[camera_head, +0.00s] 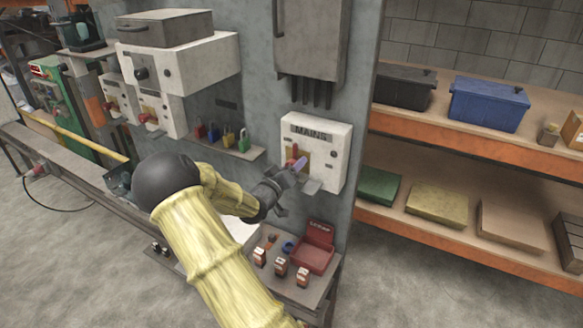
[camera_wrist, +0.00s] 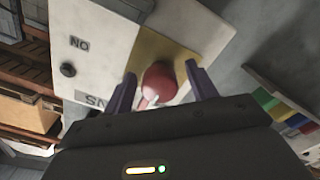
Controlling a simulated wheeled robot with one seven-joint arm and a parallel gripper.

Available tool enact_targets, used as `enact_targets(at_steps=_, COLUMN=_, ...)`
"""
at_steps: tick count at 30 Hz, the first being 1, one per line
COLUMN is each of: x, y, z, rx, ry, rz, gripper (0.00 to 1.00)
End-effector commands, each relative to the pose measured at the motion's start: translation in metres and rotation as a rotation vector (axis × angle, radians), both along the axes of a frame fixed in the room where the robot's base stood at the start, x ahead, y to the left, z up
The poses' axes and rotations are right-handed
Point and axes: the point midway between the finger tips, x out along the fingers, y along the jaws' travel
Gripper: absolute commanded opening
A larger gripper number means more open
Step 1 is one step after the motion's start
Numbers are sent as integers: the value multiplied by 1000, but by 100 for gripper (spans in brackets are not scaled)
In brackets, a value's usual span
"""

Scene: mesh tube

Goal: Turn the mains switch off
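The mains switch is a white box (camera_head: 330,150) labelled MAINS on the grey panel, with a yellowish plate and a red handle (camera_head: 294,152). In the wrist view the red handle's round knob (camera_wrist: 160,80) is in front of the yellow plate (camera_wrist: 185,35), with an upside-down ON label to the left. My gripper (camera_head: 297,165) is at the box's lower left front. In the wrist view its purple fingers (camera_wrist: 161,70) are open, one on each side of the knob, with visible gaps. My gripper partly hides the handle in the head view.
A small shelf with several coloured padlocks (camera_head: 244,140) is left of the box. Below, a bench holds a red box (camera_head: 314,250) and several small tagged items (camera_head: 281,266). Orange shelving (camera_head: 460,142) with bins stands at the right. Grey conduits hang above the box.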

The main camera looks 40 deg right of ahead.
Motion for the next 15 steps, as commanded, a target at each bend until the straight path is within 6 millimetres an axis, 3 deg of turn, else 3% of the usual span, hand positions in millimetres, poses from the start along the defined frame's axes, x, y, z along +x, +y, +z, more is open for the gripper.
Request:
enact_targets(at_steps=8, x=0, y=2, z=0, rx=-1, ry=-2, rz=1, gripper=57)
enact_targets(at_steps=15, x=-9, y=27, z=-2, rx=0, ry=-3, rz=3, gripper=57)
